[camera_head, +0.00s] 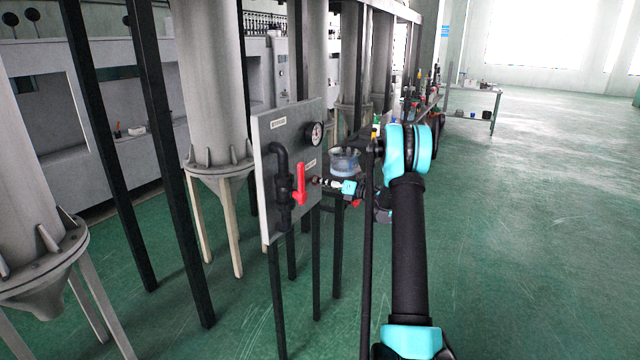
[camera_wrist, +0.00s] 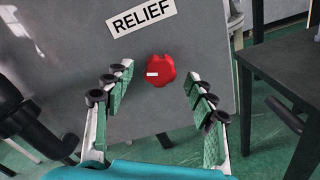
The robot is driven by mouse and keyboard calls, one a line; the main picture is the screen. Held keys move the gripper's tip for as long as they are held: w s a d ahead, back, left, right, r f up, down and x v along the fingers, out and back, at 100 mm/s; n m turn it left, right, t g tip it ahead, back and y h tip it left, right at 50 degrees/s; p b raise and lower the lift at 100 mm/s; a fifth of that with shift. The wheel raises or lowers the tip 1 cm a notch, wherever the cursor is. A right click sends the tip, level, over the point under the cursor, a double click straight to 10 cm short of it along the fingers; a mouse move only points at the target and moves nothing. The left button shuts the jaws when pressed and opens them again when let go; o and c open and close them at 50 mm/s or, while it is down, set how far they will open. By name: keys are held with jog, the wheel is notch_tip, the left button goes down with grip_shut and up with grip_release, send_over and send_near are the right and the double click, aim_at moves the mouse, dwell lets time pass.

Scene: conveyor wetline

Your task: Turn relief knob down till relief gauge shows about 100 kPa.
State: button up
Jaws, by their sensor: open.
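The red relief knob (camera_wrist: 163,77) is on a grey panel (camera_head: 267,215), below a label reading RELIEF (camera_wrist: 141,16) in the wrist view. The knob has a small pale mark on its face. My gripper (camera_wrist: 160,69) is open, with one finger on each side of the knob and visible gaps between. It also shows in the head view (camera_head: 318,181), close to the panel, where it hides most of the knob. A round gauge (camera_head: 316,133) sits above on the panel. Its dial is too small to read.
A red lever valve (camera_head: 300,186) on a dark pipe (camera_head: 281,165) is just left of my gripper. Black posts and grey tanks (camera_head: 212,80) stand behind the panel. A dark table (camera_wrist: 290,70) is at the right in the wrist view. Open green floor lies right.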

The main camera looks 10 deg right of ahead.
jog(key=v, duration=1)
jog(key=shift+s+d, duration=0.15)
jog(key=s+a+n+g+h, duration=0.2)
jog(key=s+a+n, duration=0.25)
jog(key=s, duration=0.25)
jog(key=s+a+f+n+g+h, duration=0.1)
jog(key=s+a+n+h, duration=0.25)
jog(key=s+n, duration=0.3)
jog(key=s+a+n+g+h, duration=0.15)
jog(key=s+a+n, duration=0.25)
jog(key=s, duration=0.4)
jog(key=s+d+f+n+h, duration=0.2)
jog(key=s+n, duration=0.3)
jog(key=s, duration=0.4)
jog(key=s+d+f+n+g+h, duration=0.1)
jog(key=s+d+f+n+h, duration=0.1)
jog(key=s+n, duration=0.4)
jog(key=s+d+f+n+g+h, duration=0.1)
jog(key=s+d+f+n+h, duration=0.1)
jog(key=s, duration=1)
jog(key=f+n+h, duration=0.1)
jog(key=f+n, duration=0.1)
jog(key=n, duration=0.1)
jog(key=shift+n+h, duration=0.3)
jog(key=shift+n, duration=0.1)
